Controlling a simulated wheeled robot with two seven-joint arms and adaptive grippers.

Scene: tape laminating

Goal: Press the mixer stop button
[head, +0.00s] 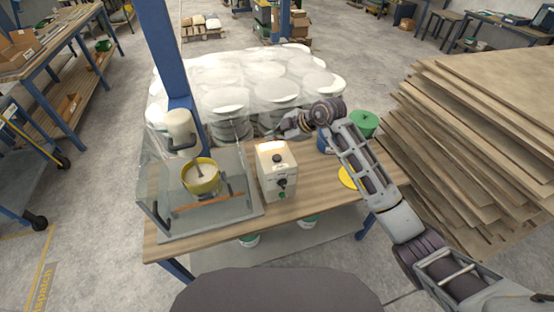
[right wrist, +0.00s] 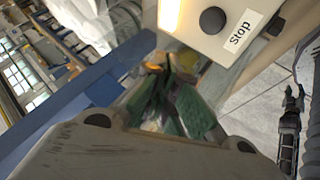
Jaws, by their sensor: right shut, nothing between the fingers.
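The mixer control box (head: 271,180) is cream and stands on the wooden table, with a lit panel on top. Its black stop button (head: 277,158) is on the upper face, and a dark knob (head: 282,183) is below. In the right wrist view the stop button (right wrist: 212,20) is beside a white "Stop" label (right wrist: 243,32). My right gripper (head: 285,129) is shut and empty, behind the box and apart from the button. Its blurred fingers (right wrist: 175,95) show below the box in the wrist view. What looks like my left gripper (right wrist: 293,95) is small at that view's right edge.
Left of the box, a clear guard (head: 243,212) surrounds a yellow mixing bowl (head: 201,183). A blue post (head: 164,50) rises behind it. A green container (head: 363,123) and a yellow disc (head: 348,177) are at right. Wrapped tubs (head: 235,98) stand behind the table.

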